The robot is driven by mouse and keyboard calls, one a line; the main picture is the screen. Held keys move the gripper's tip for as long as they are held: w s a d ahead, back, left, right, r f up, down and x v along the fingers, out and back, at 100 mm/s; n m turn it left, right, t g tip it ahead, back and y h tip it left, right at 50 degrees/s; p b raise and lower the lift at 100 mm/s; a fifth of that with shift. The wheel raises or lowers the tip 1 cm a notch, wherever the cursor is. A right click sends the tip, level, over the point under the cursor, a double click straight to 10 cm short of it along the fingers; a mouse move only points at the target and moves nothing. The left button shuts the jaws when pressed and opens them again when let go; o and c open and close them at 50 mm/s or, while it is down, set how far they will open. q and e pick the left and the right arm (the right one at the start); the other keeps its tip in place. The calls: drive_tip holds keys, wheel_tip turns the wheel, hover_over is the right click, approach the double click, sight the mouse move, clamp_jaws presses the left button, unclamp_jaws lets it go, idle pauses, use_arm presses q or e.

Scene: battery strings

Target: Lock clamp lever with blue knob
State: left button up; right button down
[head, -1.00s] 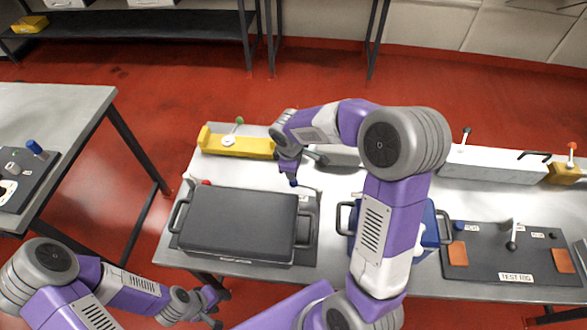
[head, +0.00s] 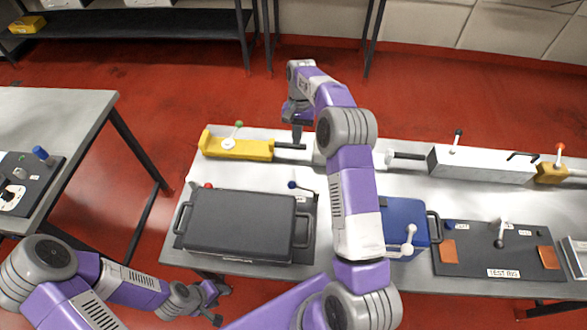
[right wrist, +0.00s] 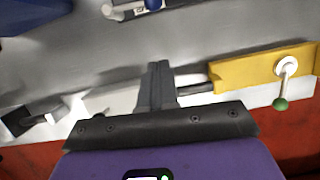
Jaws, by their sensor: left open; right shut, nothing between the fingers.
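The clamp lever with the blue knob (head: 292,185) is at the back right corner of the dark case (head: 240,222). Its pale arm lies low and runs to the right from the knob. In the right wrist view the blue knob (right wrist: 153,5) shows at the top edge, partly cut off. My right gripper (head: 297,135) is shut and empty, beyond the knob near the table's back edge, apart from it. Its shut fingers (right wrist: 158,75) show in the right wrist view. My left gripper (head: 220,302) is open and empty, low in front of the table's edge.
A red knob (head: 208,186) is at the case's back left. A yellow block (head: 235,148) with a green-knobbed lever stands behind. A blue case (head: 405,215) and a test rig board (head: 480,258) are to the right, a white box (head: 480,165) behind them.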

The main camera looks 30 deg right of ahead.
sight(303, 188)
drive_tip(key=s+a+f, duration=0.4)
drive_tip(key=s+f, duration=0.1)
drive_tip(key=f, duration=0.4)
drive_tip(key=shift+f, duration=0.2)
drive_tip(key=shift+s, duration=0.1)
drive_tip(key=shift+a, duration=0.1)
